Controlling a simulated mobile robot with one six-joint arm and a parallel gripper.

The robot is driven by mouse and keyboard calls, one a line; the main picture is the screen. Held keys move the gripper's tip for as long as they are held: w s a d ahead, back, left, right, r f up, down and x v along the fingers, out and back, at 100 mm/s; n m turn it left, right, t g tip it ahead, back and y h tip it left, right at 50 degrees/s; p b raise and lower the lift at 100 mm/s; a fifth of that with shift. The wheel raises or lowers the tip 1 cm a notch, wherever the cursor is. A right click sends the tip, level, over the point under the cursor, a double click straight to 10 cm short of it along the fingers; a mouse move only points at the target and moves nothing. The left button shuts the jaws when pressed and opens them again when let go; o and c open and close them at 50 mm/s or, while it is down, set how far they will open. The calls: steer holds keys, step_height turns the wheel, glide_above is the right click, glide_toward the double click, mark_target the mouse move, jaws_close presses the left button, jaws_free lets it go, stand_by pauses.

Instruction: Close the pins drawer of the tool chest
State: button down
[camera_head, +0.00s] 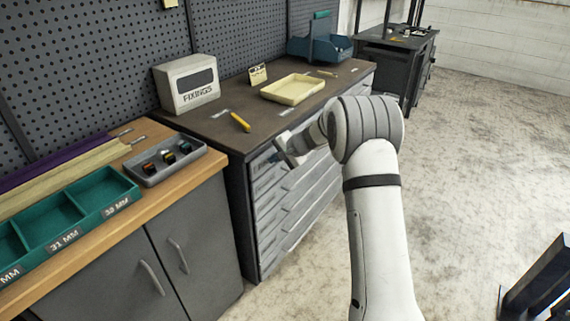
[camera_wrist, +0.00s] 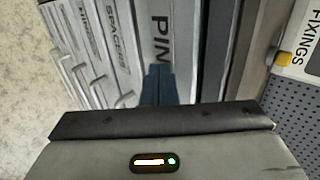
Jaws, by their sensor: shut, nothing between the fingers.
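The tool chest (camera_head: 290,190) is grey with a dark top and a stack of wide drawers. In the wrist view, the pins drawer (camera_wrist: 150,18) shows a front with large letters "PIN", the rest of its label hidden by my gripper. My gripper (camera_wrist: 157,72) is shut and empty, its dark fingertips in front of that drawer's face; I cannot tell whether they touch it. In the head view my gripper (camera_head: 280,152) is beside the upper drawers, and my arm hides part of the chest front. How far the drawer stands out is unclear.
Other drawers, including the spacers drawer (camera_wrist: 115,40), lie beyond the pins drawer. On the chest top are a fixings box (camera_head: 187,84), a yellow marker (camera_head: 240,122) and a cream tray (camera_head: 292,90). A wooden-topped cabinet (camera_head: 150,205) adjoins at left.

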steer(key=shift+w+a+r, duration=0.1)
steer(key=shift+w+r, duration=0.15)
steer(key=shift+r, duration=0.05)
steer(key=shift+r, duration=0.1)
steer(key=s+d+r+b, duration=0.2)
steer(key=s+d+r, duration=0.4)
steer(key=s+d, duration=0.25)
steer(key=s+a+r+n+g+h+p, duration=0.1)
steer(key=s+r+n+p, duration=0.15)
steer(key=s+r, duration=0.45)
steer(key=s+a+r+n+g+h+p, duration=0.1)
steer(key=s+r+n+g+h+p, duration=0.15)
steer(key=s, duration=0.85)
steer(key=s+d+r+n+h+p, duration=0.1)
steer(key=s+d+h+p, duration=0.1)
steer(key=s, duration=0.8)
steer(key=s+d+r+n+h+p, duration=0.1)
steer(key=s+d+r+n+p, duration=0.1)
steer(key=s, duration=0.9)
steer(key=shift+d+h+p, duration=0.35)
steer(key=shift+d+p, duration=0.05)
steer(key=shift+p, duration=0.1)
